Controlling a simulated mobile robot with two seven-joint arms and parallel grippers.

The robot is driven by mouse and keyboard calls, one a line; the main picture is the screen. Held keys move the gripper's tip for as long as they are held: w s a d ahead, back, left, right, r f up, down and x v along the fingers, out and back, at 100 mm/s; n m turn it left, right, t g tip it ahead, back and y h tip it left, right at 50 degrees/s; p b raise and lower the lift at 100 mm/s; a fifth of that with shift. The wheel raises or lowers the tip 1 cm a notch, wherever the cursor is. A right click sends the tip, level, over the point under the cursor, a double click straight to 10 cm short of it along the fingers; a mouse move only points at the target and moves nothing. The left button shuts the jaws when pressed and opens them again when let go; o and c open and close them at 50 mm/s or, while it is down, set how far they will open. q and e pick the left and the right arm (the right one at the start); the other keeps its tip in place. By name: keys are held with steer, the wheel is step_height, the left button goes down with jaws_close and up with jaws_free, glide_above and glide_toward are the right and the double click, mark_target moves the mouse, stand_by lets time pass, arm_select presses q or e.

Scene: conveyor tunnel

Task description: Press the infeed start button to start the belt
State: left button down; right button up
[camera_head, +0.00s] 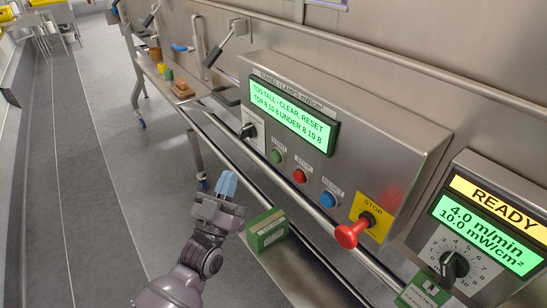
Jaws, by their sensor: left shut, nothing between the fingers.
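A grey control panel (345,160) on the steel wall has a green button (277,157) under a small label that seems to read START. I cannot read the word infeed on it. A red button (300,176) and a blue button (327,199) follow it to the right. The panel's display (290,118) reads "TOO TALL - CLEAR, RESET". My left gripper (227,184), with blue fingertips, is shut and empty. It is below and left of the green button in the picture, apart from the panel. My right gripper is not in view.
A red mushroom stop knob (352,233) sticks out at the panel's lower right. A green labelled box (267,230) sits by the rails, right of my gripper. A READY box (475,240) with a black dial is at right. Floor (110,190) is open at left.

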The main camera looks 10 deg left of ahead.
mark_target(276, 157)
arm_select(q)
steer(key=w+d+b, duration=0.1)
steer(key=w+d, duration=0.4)
steer(key=shift+w+d+b, duration=0.4)
steer(key=shift+w+d, duration=0.1)
stand_by(2.0)
steer(key=shift+w+d, duration=0.2)
steer(key=shift+w+d, duration=0.4)
stand_by(1.1)
steer(key=shift+s+a, duration=0.1)
steer(key=shift+a, duration=0.05)
steer(key=shift+s+a, duration=0.55)
steer(key=shift+s, duration=0.05)
steer(key=shift+f, duration=0.1)
